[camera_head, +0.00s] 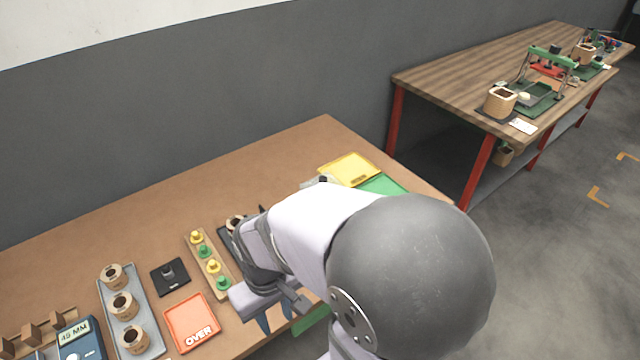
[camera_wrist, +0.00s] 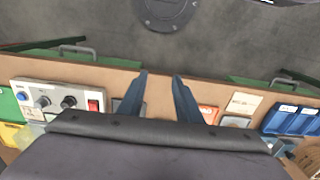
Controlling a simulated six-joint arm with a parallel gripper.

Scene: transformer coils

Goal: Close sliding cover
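My gripper (camera_head: 276,318) hangs over the near edge of the brown table (camera_head: 110,235). In the wrist view its two dark blue fingers (camera_wrist: 160,92) stand apart with nothing between them. I cannot pick out a sliding cover for certain. A grey panel box (camera_wrist: 62,98) with knobs and a red switch sits left of the fingers in the wrist view. A pale, see-through piece (camera_wrist: 33,132) lies beside it, partly hidden by my gripper body. In the head view my arm hides most of that part of the table.
A yellow tray (camera_head: 350,168) and a green tray (camera_head: 383,185) lie at the far right end. Left of my arm are a board of colored pegs (camera_head: 222,265), an orange OVER tray (camera_head: 190,322) and a grey coil tray (camera_head: 150,344). Green drawers with handles (camera_wrist: 75,50) front the table.

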